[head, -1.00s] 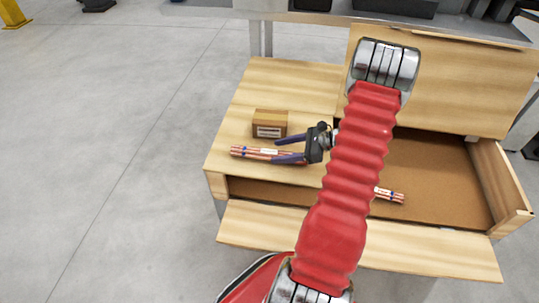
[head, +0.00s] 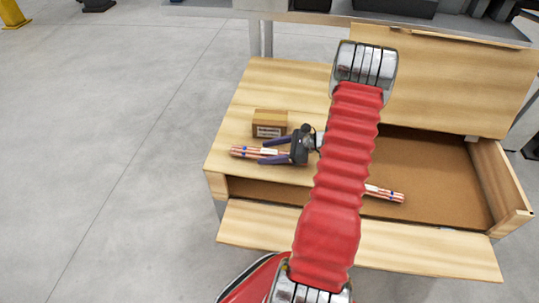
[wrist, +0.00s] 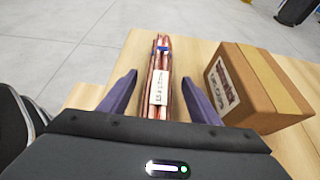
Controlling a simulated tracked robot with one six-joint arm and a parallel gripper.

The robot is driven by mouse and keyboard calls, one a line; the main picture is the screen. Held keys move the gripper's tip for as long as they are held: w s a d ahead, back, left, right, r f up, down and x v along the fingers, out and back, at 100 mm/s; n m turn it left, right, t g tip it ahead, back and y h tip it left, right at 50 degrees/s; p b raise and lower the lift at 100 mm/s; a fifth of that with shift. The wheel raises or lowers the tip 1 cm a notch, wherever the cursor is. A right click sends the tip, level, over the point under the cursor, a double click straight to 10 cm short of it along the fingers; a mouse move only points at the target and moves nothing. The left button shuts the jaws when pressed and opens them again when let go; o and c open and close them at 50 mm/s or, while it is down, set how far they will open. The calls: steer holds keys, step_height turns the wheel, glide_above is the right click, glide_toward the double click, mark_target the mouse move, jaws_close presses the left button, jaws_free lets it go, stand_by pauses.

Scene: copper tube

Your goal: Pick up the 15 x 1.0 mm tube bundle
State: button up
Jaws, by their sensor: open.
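A bundle of copper tubes (head: 240,152) with a white label and blue bands lies on the wooden top, at the left. In the wrist view the bundle (wrist: 161,60) runs lengthwise between my two fingers; its label is too small to read surely. My gripper (head: 262,152) is open, its fingers on either side of the bundle, with a gap to each in the wrist view (wrist: 159,82). I cannot tell how far down the fingers reach. A second tube bundle (head: 385,194) lies in the open compartment, partly hidden by my red arm; its size is unreadable.
A small cardboard box (head: 269,124) stands just behind the bundle, close to one finger; it shows at right in the wrist view (wrist: 255,85). The open compartment (head: 430,175) has a raised lid (head: 450,80) and a lowered front flap (head: 430,255).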

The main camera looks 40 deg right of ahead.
steer(key=shift+c, duration=0.5)
jaws_close()
